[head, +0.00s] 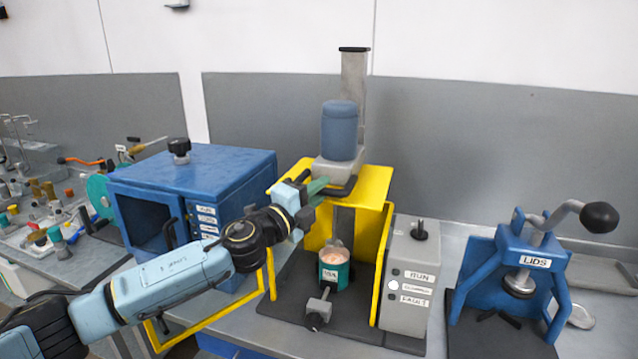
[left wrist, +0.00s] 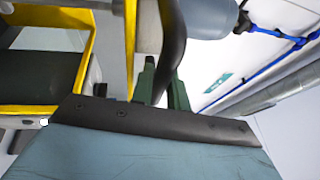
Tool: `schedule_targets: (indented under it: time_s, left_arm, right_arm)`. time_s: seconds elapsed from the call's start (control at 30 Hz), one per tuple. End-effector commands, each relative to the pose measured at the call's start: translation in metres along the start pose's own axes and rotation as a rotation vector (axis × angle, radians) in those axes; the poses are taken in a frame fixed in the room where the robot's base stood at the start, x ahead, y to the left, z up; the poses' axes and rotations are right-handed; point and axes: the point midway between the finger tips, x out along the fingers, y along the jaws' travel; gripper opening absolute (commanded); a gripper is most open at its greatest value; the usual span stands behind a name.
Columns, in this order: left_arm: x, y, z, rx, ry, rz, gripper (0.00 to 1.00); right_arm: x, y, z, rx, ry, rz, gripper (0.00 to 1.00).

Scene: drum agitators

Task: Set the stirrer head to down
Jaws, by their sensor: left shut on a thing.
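The stirrer head (head: 339,132) is a blue motor on a grey block. It sits high on an upright grey column, above a yellow guard frame (head: 372,184). A black handle (head: 342,188) curves along the front of the block. My left gripper (head: 320,190) is at this handle, its green fingers shut on it. In the left wrist view the dark handle (left wrist: 174,45) runs between the fingertips (left wrist: 161,88). A teal-labelled can (head: 334,268) with an open top stands under the head inside the guard. My right gripper is not in view.
A grey control box (head: 408,280) with several labelled buttons stands right of the stirrer. A blue lid press (head: 520,270) with a black-knobbed lever is further right. A blue cabinet (head: 190,190) stands at left, with cluttered small parts beyond it.

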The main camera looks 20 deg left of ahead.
Motion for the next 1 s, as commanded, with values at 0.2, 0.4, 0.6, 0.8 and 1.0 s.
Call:
schedule_targets:
  time_s: [0.2,0.4,0.6,0.8,1.0]
  left_arm:
    - [-0.01,0.058,-0.006,-0.003,0.004,0.003,0.0]
    - [-0.015,0.089,-0.008,-0.002,0.003,0.0,0.0]
    - [-0.017,0.104,-0.009,-0.001,0.003,-0.004,0.0]
    - [-0.018,0.108,-0.009,0.0,0.002,-0.003,0.0]
    - [-0.018,0.11,-0.009,0.0,0.002,0.001,0.0]
  right_arm:
    - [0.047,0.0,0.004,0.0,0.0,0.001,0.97]
    - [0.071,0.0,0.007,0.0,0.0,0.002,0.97]
    - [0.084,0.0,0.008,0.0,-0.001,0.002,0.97]
    - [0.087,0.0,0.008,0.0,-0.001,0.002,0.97]
    - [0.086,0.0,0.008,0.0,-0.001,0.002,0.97]
